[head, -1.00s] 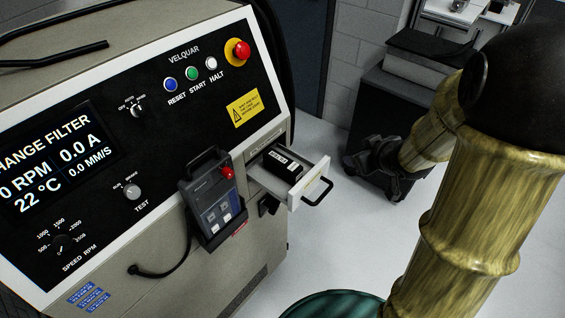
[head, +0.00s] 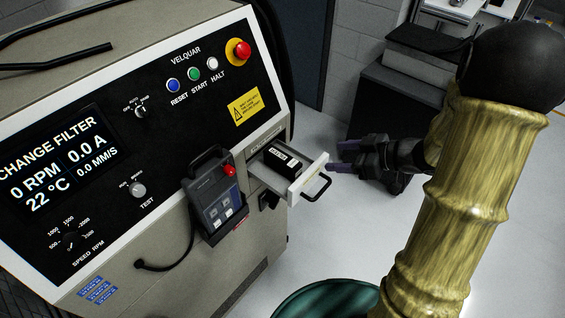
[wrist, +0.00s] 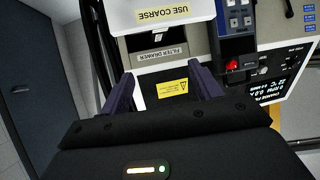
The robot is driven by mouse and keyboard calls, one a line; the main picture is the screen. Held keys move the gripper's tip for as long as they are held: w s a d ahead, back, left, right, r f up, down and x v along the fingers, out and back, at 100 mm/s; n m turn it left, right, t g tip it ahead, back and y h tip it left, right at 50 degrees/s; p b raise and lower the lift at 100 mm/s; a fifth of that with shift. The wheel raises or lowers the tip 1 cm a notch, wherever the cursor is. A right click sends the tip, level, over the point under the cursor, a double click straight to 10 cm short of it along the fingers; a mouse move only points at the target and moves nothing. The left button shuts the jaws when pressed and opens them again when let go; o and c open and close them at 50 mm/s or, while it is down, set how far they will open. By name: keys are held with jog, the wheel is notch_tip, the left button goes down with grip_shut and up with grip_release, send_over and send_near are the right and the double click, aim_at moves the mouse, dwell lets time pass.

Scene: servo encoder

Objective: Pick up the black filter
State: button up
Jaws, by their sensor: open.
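The black filter (head: 283,162) is a dark block with a white label. It lies in the open drawer (head: 307,178) on the right side of the machine. My gripper (head: 332,157) is open and empty, to the right of the drawer front and apart from the filter. In the wrist view my gripper (wrist: 165,80) shows two spread purple fingers. The drawer front (wrist: 163,14), marked USE COARSE, is near the top there. A dark patch shows inside the drawer; I cannot tell whether it is the filter.
The drawer's handle (head: 317,188) sticks out to the right. A hand-held pendant (head: 214,194) hangs left of the drawer. The control panel's screen (head: 56,163) reads CHANGE FILTER. A dark cabinet (head: 395,105) stands behind my gripper.

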jog(key=p, duration=0.1)
send_near(283, 157)
jog(key=a, duration=0.2)
jog(key=shift+w+a+f, duration=0.15)
jog(key=shift+w+f, duration=0.45)
jog(key=shift+p+x, duration=1.05)
jog(key=shift+x, duration=1.6)
jog(key=shift+f, duration=0.1)
jog(key=c, duration=1.2)
